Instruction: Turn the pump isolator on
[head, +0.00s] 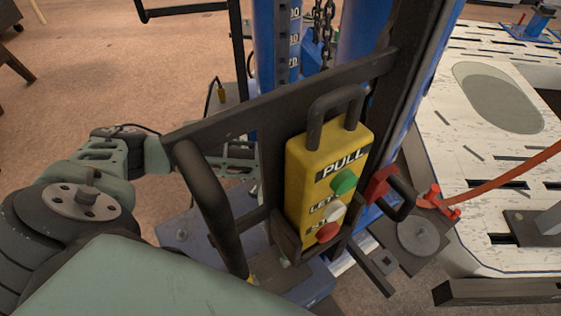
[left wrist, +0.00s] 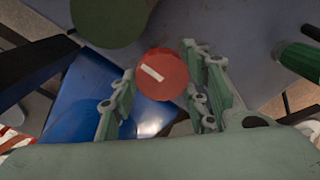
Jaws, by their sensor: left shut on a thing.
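The pump isolator appears to be the round red knob (left wrist: 163,78) in the left wrist view. A short white mark on its face slants down to the right. My left gripper (left wrist: 160,98) has one finger on each side of this knob and is shut on it. In the head view my left arm comes in from the left and passes behind the black frame; its fingertips and the knob are hidden there. My right gripper is not in view.
In the head view a yellow pendant box (head: 300,195) with green, white and red buttons hangs on the black frame (head: 265,110), close to my left arm. A white slotted bench (head: 490,165) stands at the right. The left wrist view shows a green handle (left wrist: 300,60) at right.

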